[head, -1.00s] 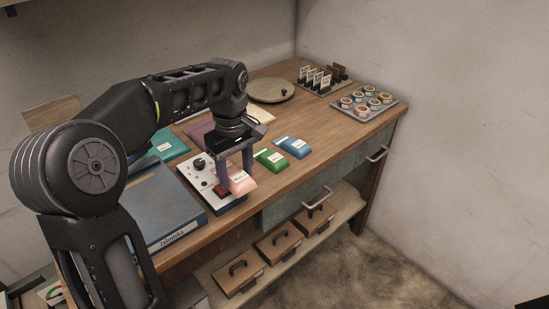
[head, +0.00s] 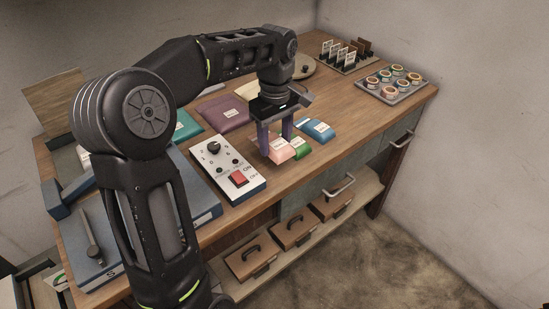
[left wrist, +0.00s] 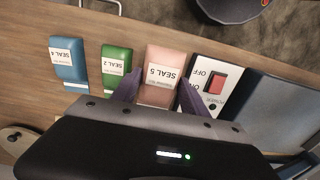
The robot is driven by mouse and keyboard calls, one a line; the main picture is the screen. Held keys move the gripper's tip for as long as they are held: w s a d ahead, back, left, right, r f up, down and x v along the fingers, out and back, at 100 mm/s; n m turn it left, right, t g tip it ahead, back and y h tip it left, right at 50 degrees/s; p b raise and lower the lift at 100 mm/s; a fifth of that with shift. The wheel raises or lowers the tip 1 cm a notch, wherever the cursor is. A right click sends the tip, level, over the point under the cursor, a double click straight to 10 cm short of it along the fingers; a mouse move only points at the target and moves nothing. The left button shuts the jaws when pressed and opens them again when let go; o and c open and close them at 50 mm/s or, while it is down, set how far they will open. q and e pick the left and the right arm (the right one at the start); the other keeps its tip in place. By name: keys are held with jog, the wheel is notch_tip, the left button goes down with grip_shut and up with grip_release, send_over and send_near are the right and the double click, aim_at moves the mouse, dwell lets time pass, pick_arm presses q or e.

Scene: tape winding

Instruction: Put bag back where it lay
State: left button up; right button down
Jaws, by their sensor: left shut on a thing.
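My left gripper (head: 274,138) is shut on the pink bag (head: 281,152), with its fingers pointing down at the table. In the left wrist view the pink bag (left wrist: 164,68), labelled SEAL 5, is between the two purple fingers. The bag is low near the table's front edge; I cannot tell whether it touches the wood. The green bag (head: 303,147), labelled SEAL 2 in the left wrist view (left wrist: 116,66), is just right of it in the head view. The blue bag (head: 319,131), labelled SEAL 4, lies beyond. My right gripper is not in view.
A control box (head: 230,172) with a red switch stands left of the pink bag. Purple (head: 223,113) and teal (head: 186,125) bags lie behind it. A tray of tape rolls (head: 392,84) and a card rack (head: 346,55) are at the far right. Bare wood shows on the right.

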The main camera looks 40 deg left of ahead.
aim_at(275, 167)
pick_arm(q)
jog(key=shift+f, duration=1.25)
jog(key=shift+f, duration=0.1)
notch_tip(275, 167, down, 4)
jog(key=shift+r, duration=0.2)
jog(key=shift+f, duration=0.15)
jog(key=o, duration=1.4)
